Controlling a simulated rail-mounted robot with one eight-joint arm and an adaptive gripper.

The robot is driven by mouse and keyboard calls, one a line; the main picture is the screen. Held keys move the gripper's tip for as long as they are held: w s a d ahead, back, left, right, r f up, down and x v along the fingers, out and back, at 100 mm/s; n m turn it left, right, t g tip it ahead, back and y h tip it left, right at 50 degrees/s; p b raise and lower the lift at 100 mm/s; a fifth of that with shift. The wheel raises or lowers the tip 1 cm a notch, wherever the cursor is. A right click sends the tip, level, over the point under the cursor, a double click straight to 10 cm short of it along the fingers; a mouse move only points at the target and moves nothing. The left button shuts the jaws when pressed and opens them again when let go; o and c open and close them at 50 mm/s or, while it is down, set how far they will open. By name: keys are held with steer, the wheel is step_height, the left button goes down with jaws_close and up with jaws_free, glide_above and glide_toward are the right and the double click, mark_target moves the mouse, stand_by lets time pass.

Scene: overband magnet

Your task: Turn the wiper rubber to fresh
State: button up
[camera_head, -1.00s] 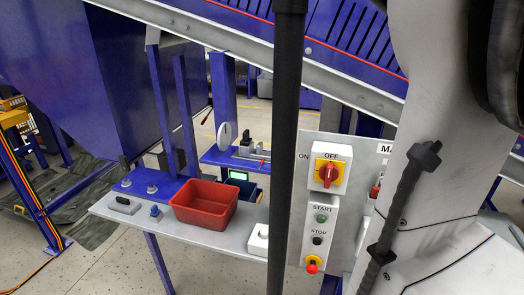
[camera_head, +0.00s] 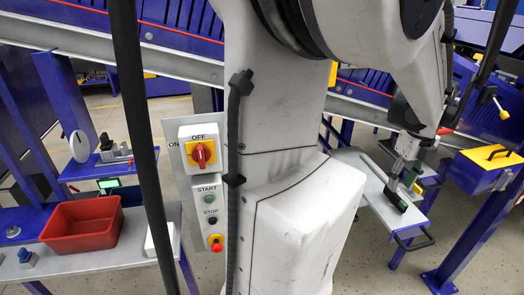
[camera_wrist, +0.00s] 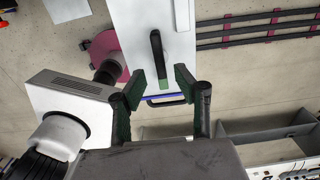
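A dark bar with a green patch at one end (camera_wrist: 157,52) lies on a pale bench top (camera_wrist: 133,28) in the wrist view. I take it for the wiper rubber but cannot be sure. My gripper (camera_wrist: 160,78) is open; its two dark, green-padded fingers stand apart on either side of the bar's near end, with nothing visibly held. In the head view my gripper (camera_head: 405,183) is over the right-hand bench (camera_head: 362,183), small and partly covered by my arm. Whether a finger touches the bar cannot be told.
A switch panel (camera_head: 190,222) with a red OFF knob (camera_head: 202,153) stands left of my arm. A red bin (camera_head: 82,228) sits on the left bench. A blue box with a yellow lid (camera_head: 493,158) is at the right. A dark handle (camera_wrist: 166,100) juts from the bench edge.

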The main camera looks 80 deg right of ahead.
mark_target(397, 194)
steer(key=shift+f, duration=2.45)
jaws_close()
